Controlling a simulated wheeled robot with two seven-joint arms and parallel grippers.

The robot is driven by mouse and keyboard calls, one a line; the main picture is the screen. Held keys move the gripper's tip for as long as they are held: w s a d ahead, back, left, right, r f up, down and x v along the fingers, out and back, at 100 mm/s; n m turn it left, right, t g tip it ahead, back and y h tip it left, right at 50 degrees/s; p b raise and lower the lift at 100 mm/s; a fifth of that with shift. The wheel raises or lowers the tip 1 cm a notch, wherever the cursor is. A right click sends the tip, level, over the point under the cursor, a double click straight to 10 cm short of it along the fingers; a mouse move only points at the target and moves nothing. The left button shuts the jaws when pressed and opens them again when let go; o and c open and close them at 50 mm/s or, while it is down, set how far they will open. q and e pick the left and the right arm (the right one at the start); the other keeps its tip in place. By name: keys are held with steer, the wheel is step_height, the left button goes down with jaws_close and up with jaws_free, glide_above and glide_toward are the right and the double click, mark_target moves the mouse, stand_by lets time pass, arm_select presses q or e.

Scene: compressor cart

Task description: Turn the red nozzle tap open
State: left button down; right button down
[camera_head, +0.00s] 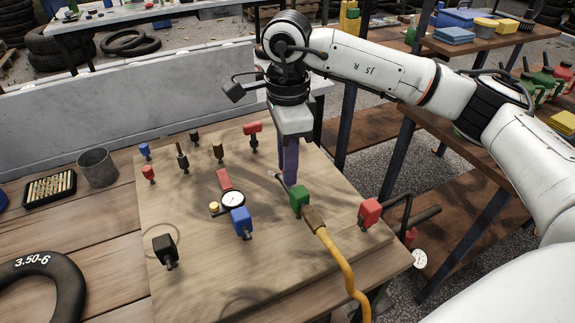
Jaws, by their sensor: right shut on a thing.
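Several red parts show, and I cannot tell which is the nozzle tap: a red block (370,212) at the board's right edge, another (252,129) at the back, a smaller one (148,172) at the left and a red piece (224,179) by the gauge. My right gripper (290,181) points down at the board's middle, with long violet fingers closed together. Its tips meet a thin pale lever (279,177) behind the green block (299,197); the exact grip is hard to see. My left gripper is out of view.
The wooden board (200,286) also carries a blue block (241,219), a black block (165,247) and a round gauge (232,200). A yellow hose (345,266) leaves the green block by a brown connector (313,219). A metal cup (97,167) stands left.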

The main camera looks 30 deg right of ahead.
stand_by(0.3)
steer(key=c, duration=1.5)
jaws_free()
steer(key=shift+a, duration=0.1)
